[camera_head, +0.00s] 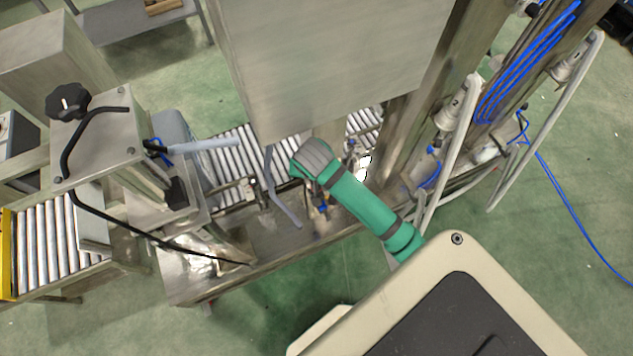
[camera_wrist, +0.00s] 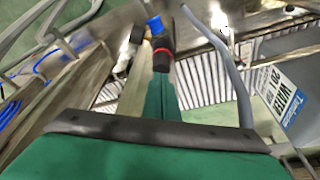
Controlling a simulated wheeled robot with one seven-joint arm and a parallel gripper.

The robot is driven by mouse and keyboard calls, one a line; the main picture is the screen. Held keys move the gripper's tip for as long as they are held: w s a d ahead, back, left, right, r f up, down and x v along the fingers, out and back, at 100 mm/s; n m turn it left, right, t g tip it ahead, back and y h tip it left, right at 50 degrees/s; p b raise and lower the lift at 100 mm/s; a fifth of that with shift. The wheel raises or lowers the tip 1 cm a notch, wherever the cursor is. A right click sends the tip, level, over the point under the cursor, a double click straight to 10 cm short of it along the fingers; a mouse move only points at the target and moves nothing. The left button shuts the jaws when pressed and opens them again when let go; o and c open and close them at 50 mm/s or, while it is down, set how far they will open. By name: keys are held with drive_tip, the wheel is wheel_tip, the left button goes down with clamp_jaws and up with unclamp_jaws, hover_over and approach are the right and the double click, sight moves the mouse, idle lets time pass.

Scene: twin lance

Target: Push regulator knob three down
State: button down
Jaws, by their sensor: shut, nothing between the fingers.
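In the wrist view a regulator-like fitting with a blue top (camera_wrist: 155,25), a black body and a red ring stands in the middle. I cannot tell whether it is regulator knob three; no number shows. My gripper (camera_wrist: 161,78) appears as a narrow green shape just below it in the picture, shut and empty. Its tip overlaps the fitting's dark lower end, and I cannot tell whether they touch. In the head view my gripper is hidden behind my green arm. A small blue part (camera_head: 322,208) shows beside the arm there.
A metal frame (camera_head: 290,240) and a roller conveyor (camera_head: 235,150) surround the arm. A large steel cabinet (camera_head: 330,60) is above it. A curved grey bar (camera_wrist: 222,50) passes right of the fitting. Hoses (camera_head: 525,55) hang at right.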

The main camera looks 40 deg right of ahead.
drive_tip(key=shift+w+f, duration=0.15)
drive_tip(key=shift+f, duration=0.55)
idle(0.4)
drive_tip(key=shift+d+r, duration=0.1)
drive_tip(key=shift+r, duration=0.15)
drive_tip(key=shift+v, duration=0.85)
drive_tip(key=shift+d+r, duration=0.1)
drive_tip(key=shift+r, duration=1.9)
drive_tip(key=shift+w, duration=0.15)
